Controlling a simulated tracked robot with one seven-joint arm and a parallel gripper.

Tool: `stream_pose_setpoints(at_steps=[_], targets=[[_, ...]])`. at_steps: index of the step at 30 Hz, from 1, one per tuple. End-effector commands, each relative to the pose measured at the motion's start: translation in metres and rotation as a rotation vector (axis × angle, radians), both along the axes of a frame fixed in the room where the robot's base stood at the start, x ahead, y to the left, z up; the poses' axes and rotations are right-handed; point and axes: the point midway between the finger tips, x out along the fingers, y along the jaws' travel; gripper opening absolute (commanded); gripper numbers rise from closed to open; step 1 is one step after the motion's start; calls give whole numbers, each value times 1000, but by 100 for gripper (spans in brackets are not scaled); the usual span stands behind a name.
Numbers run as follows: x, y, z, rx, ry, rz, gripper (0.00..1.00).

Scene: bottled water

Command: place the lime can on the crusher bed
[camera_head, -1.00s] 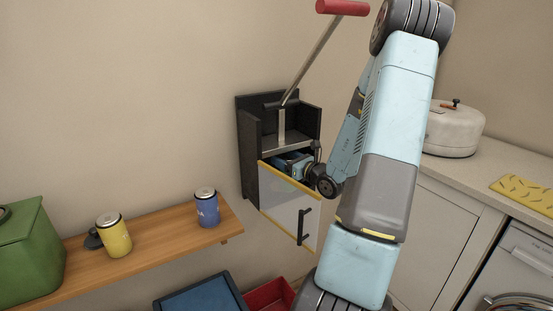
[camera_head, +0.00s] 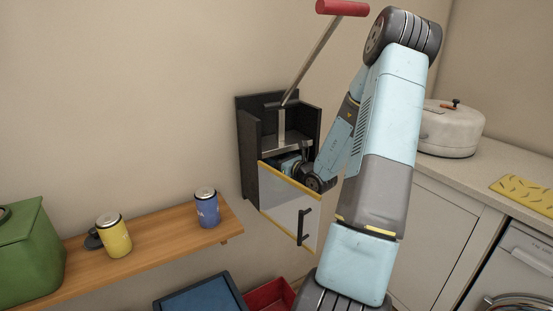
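The can crusher (camera_head: 248,150) is a dark box on the wall with a long red-handled lever (camera_head: 342,8). Its yellow-edged clear front door (camera_head: 285,208) stands tilted outward at the front. My gripper (camera_head: 290,164) reaches into the opening behind the door's top edge. Its fingers are hidden by the door and the crusher, so I cannot see whether they hold anything. The crusher bed is hidden too. I see no can that is clearly lime. A yellow can (camera_head: 114,236) and a blue can (camera_head: 207,208) stand upright on the wooden shelf.
A blue-topped bin (camera_head: 200,296) and a red bin (camera_head: 268,296) stand below the crusher. A white round pot (camera_head: 450,130) and yellow mat (camera_head: 525,193) lie on the right counter.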

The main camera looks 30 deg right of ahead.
Motion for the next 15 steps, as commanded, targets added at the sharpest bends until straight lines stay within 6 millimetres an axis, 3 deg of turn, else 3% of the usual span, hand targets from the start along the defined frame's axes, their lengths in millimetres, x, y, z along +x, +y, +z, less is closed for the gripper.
stream_pose_setpoints(at_steps=[1, 2, 9, 15], targets=[[0, 0, -1, 1, 0, 0, 27], [0, 0, -1, 0, 0, 0, 73], [0, 0, -1, 0, 0, 0, 96], [0, 0, -1, 0, 0, 1, 96]])
